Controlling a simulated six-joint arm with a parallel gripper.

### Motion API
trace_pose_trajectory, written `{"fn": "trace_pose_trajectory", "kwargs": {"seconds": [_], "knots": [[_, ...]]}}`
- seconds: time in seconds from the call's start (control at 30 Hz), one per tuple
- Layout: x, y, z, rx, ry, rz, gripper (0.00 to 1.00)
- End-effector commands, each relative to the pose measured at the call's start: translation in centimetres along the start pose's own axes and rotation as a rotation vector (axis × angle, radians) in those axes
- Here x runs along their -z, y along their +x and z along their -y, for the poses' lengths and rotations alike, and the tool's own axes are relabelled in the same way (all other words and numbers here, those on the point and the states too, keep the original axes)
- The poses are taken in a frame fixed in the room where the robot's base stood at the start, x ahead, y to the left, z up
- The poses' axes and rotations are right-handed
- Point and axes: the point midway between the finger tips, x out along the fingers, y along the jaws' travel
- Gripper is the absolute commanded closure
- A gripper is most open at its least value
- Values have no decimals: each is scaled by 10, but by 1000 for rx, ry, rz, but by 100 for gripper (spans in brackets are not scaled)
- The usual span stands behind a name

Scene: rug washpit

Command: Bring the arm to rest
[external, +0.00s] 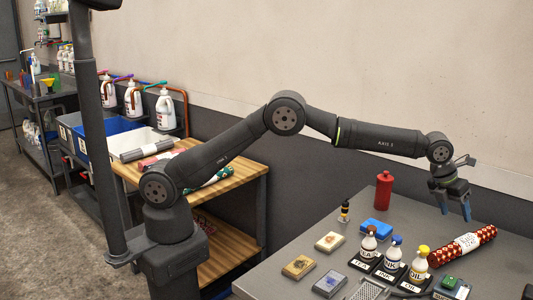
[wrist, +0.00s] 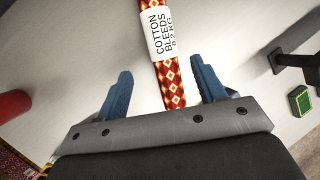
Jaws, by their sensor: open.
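My arm reaches from its base at the left out over the grey table (external: 300,280) in the external view. My gripper (external: 456,212) points down above the table's far right part, with its blue fingers apart. In the wrist view my gripper (wrist: 160,90) is open, and nothing is held between its fingers. A rolled red patterned rug (external: 462,246) with a white label lies on the table. In the wrist view the rug roll (wrist: 173,85) shows beyond and between the fingers, apart from them as far as I can tell.
A red bottle (external: 383,190) stands left of my gripper. Several labelled squeeze bottles (external: 392,252) stand in a row, with a blue block (external: 376,227) and sample tiles (external: 299,266) nearby. A wooden shelf unit (external: 240,175) stands behind my arm. The wall (external: 400,70) is close behind.

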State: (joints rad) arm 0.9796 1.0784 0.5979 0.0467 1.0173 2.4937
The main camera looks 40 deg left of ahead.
Motion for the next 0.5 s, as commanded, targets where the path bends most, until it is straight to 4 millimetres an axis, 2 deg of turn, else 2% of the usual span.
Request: {"fn": "trace_pose_trajectory", "kwargs": {"seconds": [0.03, 0.1, 0.5], "knots": [[1, 0, 0, -1, 0, -2, 37], [1, 15, -1, -2, 0, -3, 37], [0, 75, 0, 0, 0, 0, 37]]}}
